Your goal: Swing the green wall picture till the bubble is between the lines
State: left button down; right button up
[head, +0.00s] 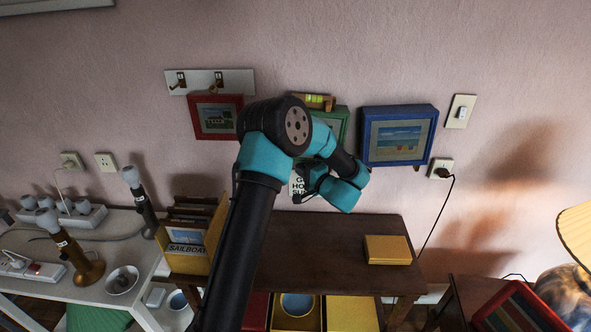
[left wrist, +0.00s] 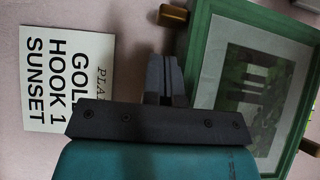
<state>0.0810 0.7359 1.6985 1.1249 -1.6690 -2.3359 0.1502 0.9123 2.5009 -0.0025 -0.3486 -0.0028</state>
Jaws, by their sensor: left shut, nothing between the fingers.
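The green wall picture (head: 344,122) hangs between a red and a blue picture, largely hidden behind my left arm in the head view. In the left wrist view its green frame (left wrist: 203,55) looks tilted and fills the right side. A level with a yellow-green vial (head: 315,100) sits at its top; the bubble and lines are too small to read. My left gripper (head: 312,172) is just below the picture. In the left wrist view the gripper (left wrist: 164,62) is shut and empty, beside the green frame; I cannot tell if they touch. My right gripper is not in view.
A white card reading GOLD HOOK 1 SUNSET (left wrist: 65,75) is on the wall beside the gripper. The red picture (head: 216,117) and blue picture (head: 398,135) flank the green one. Below stands a brown table (head: 335,230) with a yellow box (head: 387,250) and a sailboat-labelled holder (head: 188,262).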

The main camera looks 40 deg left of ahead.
pick_arm(q)
jog(key=s+d, duration=0.1)
jog(key=d, duration=0.9)
jog(key=shift+s+f, duration=0.25)
jog(key=shift+s, duration=0.15)
